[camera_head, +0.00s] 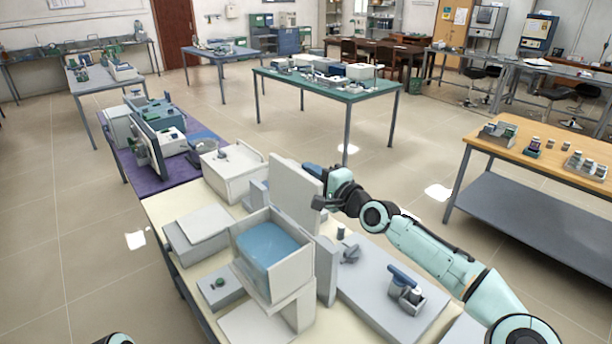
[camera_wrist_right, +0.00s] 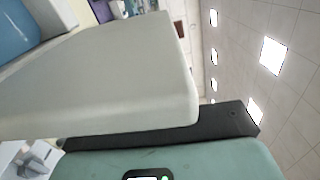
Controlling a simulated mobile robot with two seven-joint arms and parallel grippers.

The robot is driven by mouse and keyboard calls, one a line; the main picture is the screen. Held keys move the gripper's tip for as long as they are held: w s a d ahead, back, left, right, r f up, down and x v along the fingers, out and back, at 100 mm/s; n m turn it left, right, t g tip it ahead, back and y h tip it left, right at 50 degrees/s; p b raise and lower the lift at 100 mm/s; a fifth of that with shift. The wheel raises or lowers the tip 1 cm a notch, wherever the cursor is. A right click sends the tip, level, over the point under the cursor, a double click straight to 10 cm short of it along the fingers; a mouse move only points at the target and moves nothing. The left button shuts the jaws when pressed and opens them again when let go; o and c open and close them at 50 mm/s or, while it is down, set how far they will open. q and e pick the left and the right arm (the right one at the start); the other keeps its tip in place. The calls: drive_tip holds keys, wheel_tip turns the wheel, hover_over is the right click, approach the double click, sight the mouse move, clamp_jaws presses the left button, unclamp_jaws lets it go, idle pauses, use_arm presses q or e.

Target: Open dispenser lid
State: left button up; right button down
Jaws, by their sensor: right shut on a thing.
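The dispenser (camera_head: 272,257) is an open-topped, off-white box with a blue interior on the near bench. Its pale lid (camera_head: 296,190) stands raised, nearly upright, at the box's back right side. The lid also fills much of the right wrist view (camera_wrist_right: 110,75), with the blue interior at upper left. My right gripper (camera_head: 318,188) is at the lid's right edge and shut on it. One dark finger shows along the lid in the wrist view; the other finger is hidden. My left gripper is out of view; only a bit of my left arm shows at the bottom.
A holder with a blue-topped item (camera_head: 405,290) stands at right. Open floor lies between bench and wooden table (camera_head: 560,138).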

drive_tip(key=shift+w+d+f, duration=0.15)
drive_tip(key=shift+d, duration=0.05)
idle(0.4)
drive_tip(key=c, duration=1.1)
unclamp_jaws()
drive_tip(key=shift+a, duration=0.1)
